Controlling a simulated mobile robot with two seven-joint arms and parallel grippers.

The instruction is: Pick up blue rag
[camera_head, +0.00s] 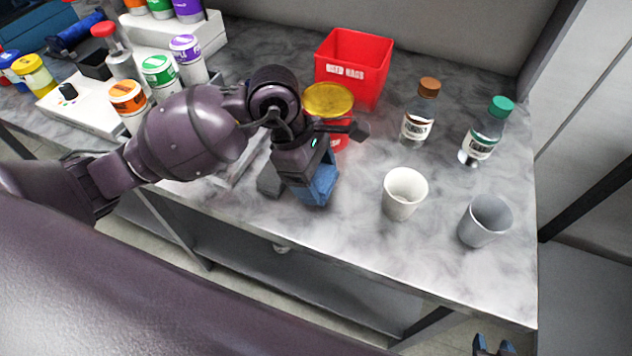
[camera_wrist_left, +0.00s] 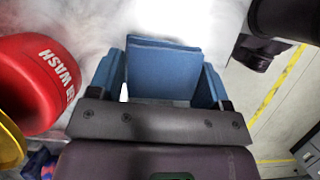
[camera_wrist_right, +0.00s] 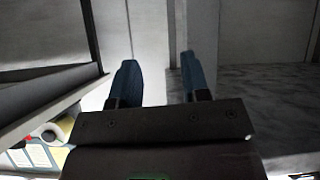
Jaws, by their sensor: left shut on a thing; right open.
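A folded blue rag (camera_wrist_left: 163,68) sits between the blue fingers of my left gripper (camera_wrist_left: 160,88) in the left wrist view. The fingers are shut on it. In the head view my left gripper (camera_head: 308,190) points down near the front edge of the marble-look counter, and the rag (camera_head: 322,184) is partly hidden by it. I cannot tell whether the rag still touches the counter. My right gripper (camera_head: 493,346) shows at the bottom edge of the head view, beyond the counter's front. In the right wrist view it (camera_wrist_right: 158,80) is open and empty.
A red labelled bin (camera_head: 353,66) stands at the back. A red can with a yellow lid (camera_head: 328,100) is just behind my left gripper. A white cup (camera_head: 404,194), a grey cup (camera_head: 485,221) and two bottles (camera_head: 419,115) (camera_head: 484,133) stand right. Several labelled bottles (camera_head: 160,76) stand left.

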